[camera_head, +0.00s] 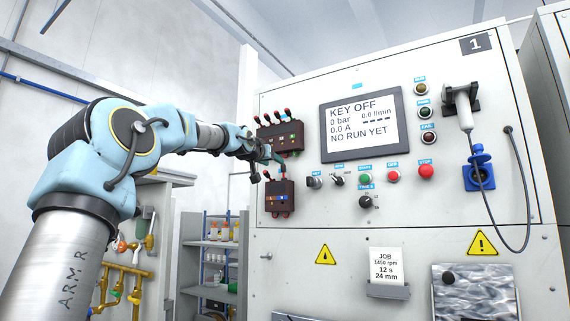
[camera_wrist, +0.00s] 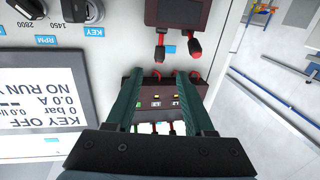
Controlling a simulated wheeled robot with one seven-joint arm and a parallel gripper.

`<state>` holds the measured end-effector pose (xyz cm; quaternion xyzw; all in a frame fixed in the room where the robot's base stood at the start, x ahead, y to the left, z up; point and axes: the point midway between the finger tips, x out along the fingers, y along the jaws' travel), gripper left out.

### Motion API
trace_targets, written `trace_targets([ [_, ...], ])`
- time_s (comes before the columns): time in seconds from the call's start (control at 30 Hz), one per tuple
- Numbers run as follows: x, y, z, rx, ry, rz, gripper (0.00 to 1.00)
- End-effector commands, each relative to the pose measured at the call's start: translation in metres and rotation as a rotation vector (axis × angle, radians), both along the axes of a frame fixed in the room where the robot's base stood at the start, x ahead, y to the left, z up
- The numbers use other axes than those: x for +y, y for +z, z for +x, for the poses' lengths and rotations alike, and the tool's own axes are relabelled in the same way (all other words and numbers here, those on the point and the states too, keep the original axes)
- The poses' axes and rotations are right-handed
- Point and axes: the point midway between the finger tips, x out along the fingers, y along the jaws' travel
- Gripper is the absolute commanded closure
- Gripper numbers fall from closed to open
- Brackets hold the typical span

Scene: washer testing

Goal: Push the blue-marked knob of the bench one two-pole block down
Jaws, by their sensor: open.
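The bench one two-pole block (camera_head: 280,198) is a dark brown box on the grey panel, low and left, with small coloured marks on its face. I cannot tell which knob is blue-marked. My gripper (camera_wrist: 160,75) is open, its two green fingers apart and the fingertips just short of the knobs. In the head view my gripper (camera_head: 270,156) hides part of the knob area.
A screen (camera_head: 361,124) and rows of buttons are to the right. A shelf (camera_head: 212,262) stands left of the bench.

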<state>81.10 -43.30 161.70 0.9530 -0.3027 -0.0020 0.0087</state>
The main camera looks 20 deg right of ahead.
Motion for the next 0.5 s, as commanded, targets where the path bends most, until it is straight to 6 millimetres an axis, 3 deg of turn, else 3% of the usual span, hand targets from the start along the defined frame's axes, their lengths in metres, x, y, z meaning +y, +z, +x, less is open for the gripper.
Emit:
trace_targets([
  [0.5, -0.046, 0.004, 0.062, 0.002, -0.005, -0.001, 0.47],
])
